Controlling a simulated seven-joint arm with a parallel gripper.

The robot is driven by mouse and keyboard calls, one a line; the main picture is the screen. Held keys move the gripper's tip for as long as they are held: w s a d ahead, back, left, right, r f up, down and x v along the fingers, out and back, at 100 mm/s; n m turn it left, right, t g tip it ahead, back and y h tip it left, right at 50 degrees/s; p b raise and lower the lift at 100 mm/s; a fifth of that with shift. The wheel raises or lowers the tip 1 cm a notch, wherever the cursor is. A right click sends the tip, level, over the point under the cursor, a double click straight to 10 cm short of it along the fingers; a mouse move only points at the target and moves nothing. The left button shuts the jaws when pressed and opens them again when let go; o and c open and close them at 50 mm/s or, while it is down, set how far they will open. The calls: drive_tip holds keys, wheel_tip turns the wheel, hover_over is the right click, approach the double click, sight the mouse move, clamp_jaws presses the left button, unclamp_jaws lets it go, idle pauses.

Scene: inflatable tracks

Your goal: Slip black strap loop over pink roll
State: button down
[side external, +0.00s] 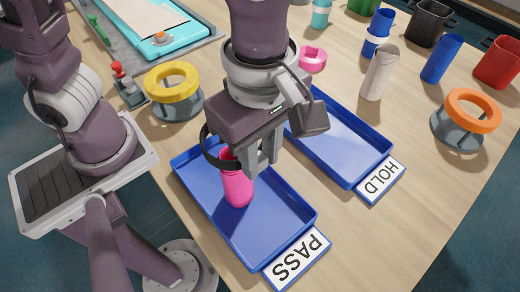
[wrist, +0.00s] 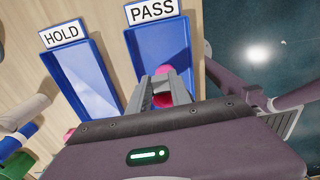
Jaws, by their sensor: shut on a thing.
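A pink roll (side external: 237,187) stands upright in the blue PASS tray (side external: 271,250). The black strap loop (side external: 208,158) is at the roll's upper end, and its near band crosses in front of the pink. Pink shows above the band, but I cannot tell whether the loop fully encircles the roll. My gripper (side external: 262,166) is just right of the roll, fingers down, shut on the strap loop; the grip point is mostly hidden. In the wrist view the roll (wrist: 163,100) shows between and beyond my fingers (wrist: 166,86); the strap is not clear there.
The empty blue HOLD tray (side external: 335,150) lies to the right. A yellow ring on a grey stand (side external: 172,82) is behind left, and an orange ring on a stand (side external: 472,110) is at right. A beige cup (side external: 379,72), a pink ring (side external: 312,60) and several coloured cups stand at the back.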

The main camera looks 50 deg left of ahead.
wheel_tip(320, 180, down, 10)
idle(3.6)
drive_tip(key=c, duration=1.1)
unclamp_jaws()
drive_tip(key=shift+r, duration=0.1)
drive_tip(key=shift+r, duration=7)
